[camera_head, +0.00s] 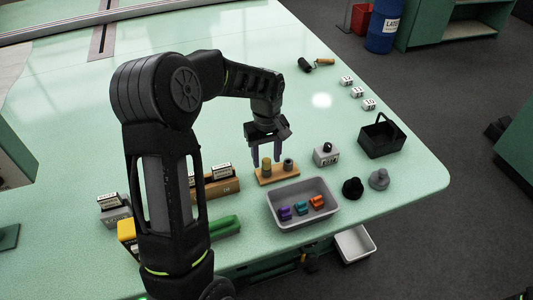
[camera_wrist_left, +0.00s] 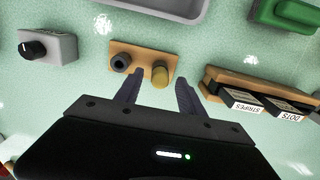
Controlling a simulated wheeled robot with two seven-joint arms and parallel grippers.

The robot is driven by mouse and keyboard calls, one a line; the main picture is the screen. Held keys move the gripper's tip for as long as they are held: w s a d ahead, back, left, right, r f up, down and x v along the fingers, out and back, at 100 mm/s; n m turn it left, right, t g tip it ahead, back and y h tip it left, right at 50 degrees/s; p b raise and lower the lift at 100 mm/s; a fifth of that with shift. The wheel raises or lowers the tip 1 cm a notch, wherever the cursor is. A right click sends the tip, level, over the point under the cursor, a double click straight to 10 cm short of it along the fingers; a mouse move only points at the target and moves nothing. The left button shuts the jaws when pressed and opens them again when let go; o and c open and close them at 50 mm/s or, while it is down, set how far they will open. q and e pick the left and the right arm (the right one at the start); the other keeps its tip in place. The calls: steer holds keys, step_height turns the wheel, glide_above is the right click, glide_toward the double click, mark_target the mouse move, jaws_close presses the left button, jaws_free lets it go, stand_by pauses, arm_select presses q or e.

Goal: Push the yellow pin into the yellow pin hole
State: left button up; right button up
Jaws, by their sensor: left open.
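A mustard-yellow pin (camera_head: 267,164) stands on a small wooden block (camera_head: 278,176), beside a dark grey round peg (camera_head: 288,165). The wrist view also shows the yellow pin (camera_wrist_left: 160,77), the block (camera_wrist_left: 140,57) and the grey peg (camera_wrist_left: 120,63). My left gripper (camera_head: 266,152) is open, fingers pointing down over the block. In the wrist view its fingertips (camera_wrist_left: 162,82) appear on either side of the yellow pin, with gaps. I cannot tell whether they touch it. No yellow pin hole can be made out. My right gripper is not in view.
A grey tray (camera_head: 331,212) with purple, teal and orange pieces is in front of the block. A grey box with a black knob (camera_head: 326,155) stands to its right, a wooden rack (camera_head: 222,188) to its left. A black basket (camera_head: 380,138) stands farther right.

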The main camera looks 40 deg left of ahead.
arm_select(q)
steer(key=shift+f, duration=0.75)
steer(key=shift+b, duration=0.35)
steer(key=shift+c, duration=0.6)
jaws_close()
stand_by(0.3)
stand_by(0.7)
steer(key=shift+c, duration=2.3)
jaws_free()
jaws_close()
